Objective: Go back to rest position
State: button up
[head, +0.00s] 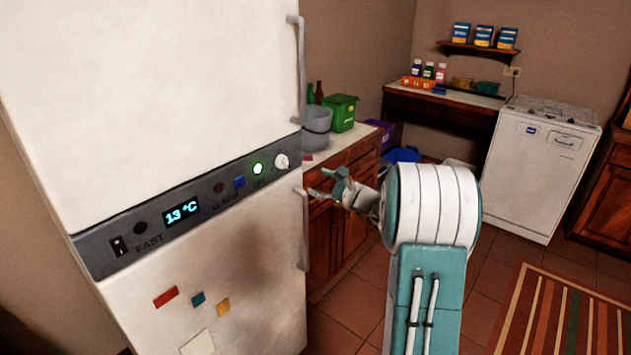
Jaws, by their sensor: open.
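My gripper (325,184) is open and appears empty. It points left, at the end of my teal and white arm, close to the right edge of the fridge (150,110). It sits in front of the wooden cabinet, between the fridge's upper and lower handles in the picture. I cannot tell whether it touches anything. The fridge panel (182,212) shows 13 °C, with a lit green button (257,169) and a white knob (281,161). Both fridge doors look shut.
A counter (345,142) holds a grey pot (316,128), a green bin (341,113) and bottles. A blue object (402,155) sits behind my arm.

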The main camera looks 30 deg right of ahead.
jog(key=s+a+r+n+g+y, duration=0.15)
jog(key=s+a+n+g, duration=0.45)
jog(key=a, duration=0.6)
jog(key=s+a+r+n+g+y, duration=0.15)
jog(key=s+a+n+g, duration=0.25)
jog(key=s+a+n, duration=0.5)
jog(key=s+a+n+h, duration=0.1)
jog(key=s+n+h, duration=0.3)
jog(key=s, duration=0.5)
jog(key=s+a+f+n+g+h, duration=0.1)
jog(key=s+n+h, duration=0.4)
jog(key=s, duration=0.5)
jog(key=shift+a+f+n, duration=0.15)
jog(key=shift+a+n, duration=0.65)
jog(key=shift+n, duration=0.2)
